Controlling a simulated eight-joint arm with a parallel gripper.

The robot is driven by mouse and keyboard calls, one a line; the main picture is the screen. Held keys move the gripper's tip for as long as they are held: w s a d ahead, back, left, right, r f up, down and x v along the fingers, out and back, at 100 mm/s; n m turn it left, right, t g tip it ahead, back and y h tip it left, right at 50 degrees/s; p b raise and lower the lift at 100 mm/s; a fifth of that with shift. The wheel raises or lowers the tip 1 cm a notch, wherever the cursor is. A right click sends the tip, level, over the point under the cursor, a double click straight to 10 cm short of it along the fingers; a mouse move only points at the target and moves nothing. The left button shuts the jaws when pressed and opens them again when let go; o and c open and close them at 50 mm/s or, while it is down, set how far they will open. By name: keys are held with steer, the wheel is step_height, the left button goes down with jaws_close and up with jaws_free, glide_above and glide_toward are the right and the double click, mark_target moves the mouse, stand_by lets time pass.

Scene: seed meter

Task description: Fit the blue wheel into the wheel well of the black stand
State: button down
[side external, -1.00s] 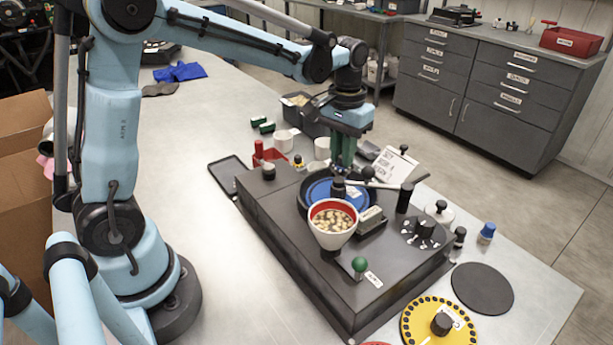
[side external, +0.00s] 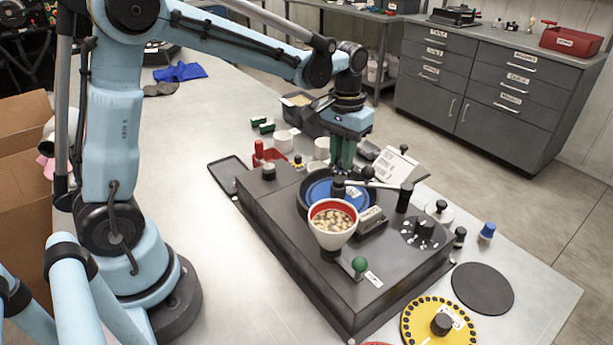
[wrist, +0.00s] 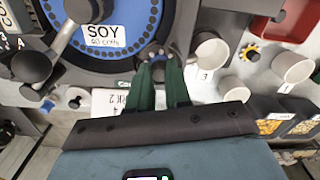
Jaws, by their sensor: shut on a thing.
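The blue wheel (side external: 319,189) lies in the round well of the black stand (side external: 285,240), behind the seed cup. In the wrist view the blue wheel (wrist: 118,58) fills the upper left, with a white SOY label and dark dots along its edge. It looks flat; I cannot tell whether it is fully seated. My gripper (side external: 343,168) points down at the far edge of the well. In the wrist view its green fingertips (wrist: 160,62) are shut on a small dark piece (wrist: 154,50) just outside the wheel's face. What that piece belongs to is unclear.
A silver lever (side external: 378,184) reaches over the wheel's right side. A red-rimmed cup of seeds (side external: 332,222) and a green knob (side external: 360,264) stand in front. White cups (side external: 283,140) stand behind. A yellow wheel (side external: 440,323) and black disc (side external: 482,288) lie at right.

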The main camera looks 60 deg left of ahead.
steer(key=shift+f, duration=0.2)
steer(key=c, duration=1)
jaws_free()
steer(key=shift+c, duration=1)
steer(key=shift+r, duration=3)
